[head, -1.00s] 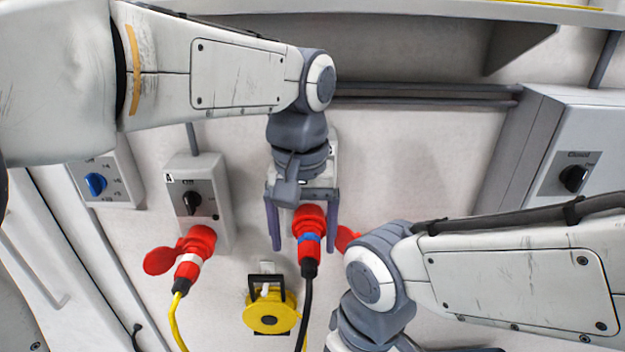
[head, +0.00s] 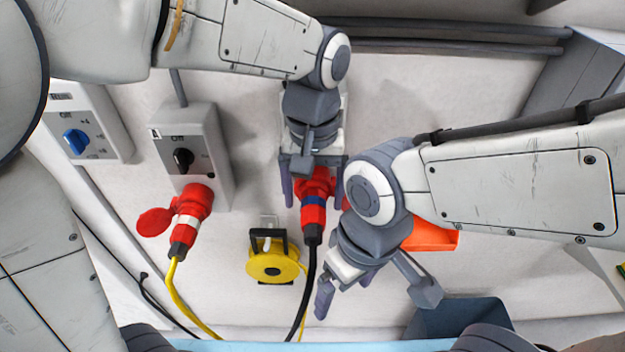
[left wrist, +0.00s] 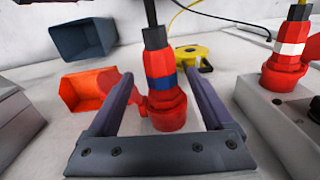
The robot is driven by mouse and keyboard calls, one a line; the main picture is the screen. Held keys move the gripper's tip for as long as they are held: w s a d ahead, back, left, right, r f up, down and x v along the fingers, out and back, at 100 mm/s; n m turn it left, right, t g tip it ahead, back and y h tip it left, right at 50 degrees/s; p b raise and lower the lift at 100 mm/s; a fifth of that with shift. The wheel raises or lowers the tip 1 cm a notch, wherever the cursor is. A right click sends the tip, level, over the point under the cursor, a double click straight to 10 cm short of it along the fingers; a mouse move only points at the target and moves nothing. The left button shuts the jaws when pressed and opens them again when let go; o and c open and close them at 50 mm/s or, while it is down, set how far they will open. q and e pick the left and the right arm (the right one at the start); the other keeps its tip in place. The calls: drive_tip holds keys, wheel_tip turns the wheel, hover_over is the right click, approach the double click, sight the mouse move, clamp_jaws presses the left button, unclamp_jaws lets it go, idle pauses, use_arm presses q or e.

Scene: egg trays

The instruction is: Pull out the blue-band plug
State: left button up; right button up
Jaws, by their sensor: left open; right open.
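The blue-band plug (head: 313,208) is red with a blue ring, sits in a red socket and has a black cable hanging from its lower end. In the left wrist view the blue-band plug (left wrist: 160,70) stands between my fingers with its collar near the gripper's palm. My left gripper (head: 314,192) is open, one finger on each side of the plug, with gaps visible in the wrist view.
A white-band plug (head: 187,222) with a yellow cable sits in the left switch box (head: 190,140). A yellow reel (head: 272,264) hangs below, between the plugs. An orange bin (head: 432,236) is partly behind my right arm; a dark blue-grey bin (head: 460,318) stands lower right.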

sight(313, 235)
use_arm(q)
drive_tip(key=shift+f, duration=1.8)
clamp_jaws()
drive_tip(key=shift+s, duration=0.2)
drive_tip(key=shift+s, duration=2.3)
